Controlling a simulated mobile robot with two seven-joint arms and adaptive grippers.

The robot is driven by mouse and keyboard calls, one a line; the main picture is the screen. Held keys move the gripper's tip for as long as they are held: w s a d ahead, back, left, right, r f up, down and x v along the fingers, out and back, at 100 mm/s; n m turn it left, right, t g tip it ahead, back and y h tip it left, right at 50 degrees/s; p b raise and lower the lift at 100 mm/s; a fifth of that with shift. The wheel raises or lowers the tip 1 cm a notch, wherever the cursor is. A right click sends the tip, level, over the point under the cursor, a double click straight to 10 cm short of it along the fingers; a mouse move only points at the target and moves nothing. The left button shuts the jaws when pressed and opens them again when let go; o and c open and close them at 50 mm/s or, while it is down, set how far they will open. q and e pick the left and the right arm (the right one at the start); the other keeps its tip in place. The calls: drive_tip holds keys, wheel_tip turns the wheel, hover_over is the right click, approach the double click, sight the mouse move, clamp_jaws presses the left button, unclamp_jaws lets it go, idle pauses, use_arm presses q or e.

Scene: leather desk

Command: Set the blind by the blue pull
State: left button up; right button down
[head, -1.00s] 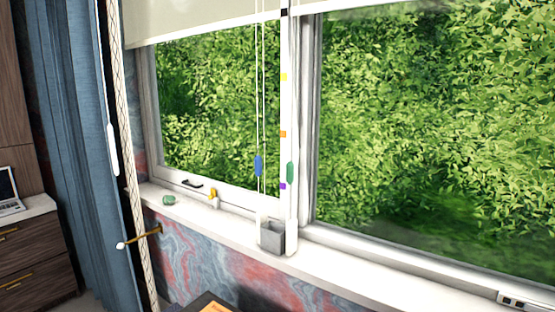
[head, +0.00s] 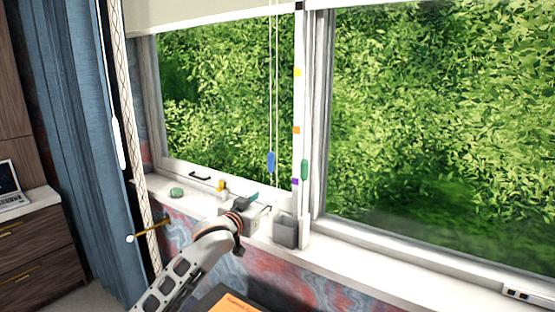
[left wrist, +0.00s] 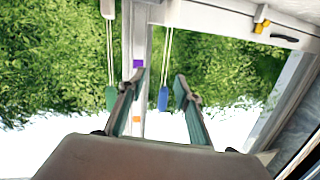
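The blue pull (head: 271,162) hangs on its cord in front of the window, left of the marked post. The green pull (head: 304,169) hangs just right of it, against the post. The cream blind (head: 190,14) covers only the top of the left pane. My left gripper (head: 261,202) is below the blue pull, above the sill, not touching it. In the left wrist view my left gripper (left wrist: 152,88) is open and empty; the blue pull (left wrist: 163,99) appears between its fingers, and the green pull (left wrist: 111,98) shows beside the left finger. My right gripper is out of view.
The post carries yellow (head: 297,72), orange (head: 296,130) and purple (head: 295,182) marks. A grey holder (head: 286,232) stands on the sill close right of my gripper. A yellow-topped item (head: 221,186) and a green lump (head: 177,193) sit left. An orange-topped object (head: 235,304) lies below.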

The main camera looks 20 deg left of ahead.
use_arm(q)
drive_tip(key=n+t, duration=0.1)
approach(269, 162)
drive_tip(key=w, duration=0.3)
drive_tip(key=shift+w+a+f+p, duration=0.1)
drive_tip(key=shift+w+p, duration=0.2)
drive_tip(key=shift+w, duration=1.75)
drive_tip(key=shift+w+a+p, duration=0.1)
drive_tip(key=shift+w+p, duration=0.15)
drive_tip(key=shift+w, duration=1.8)
drive_tip(key=shift+d, duration=0.1)
clamp_jaws()
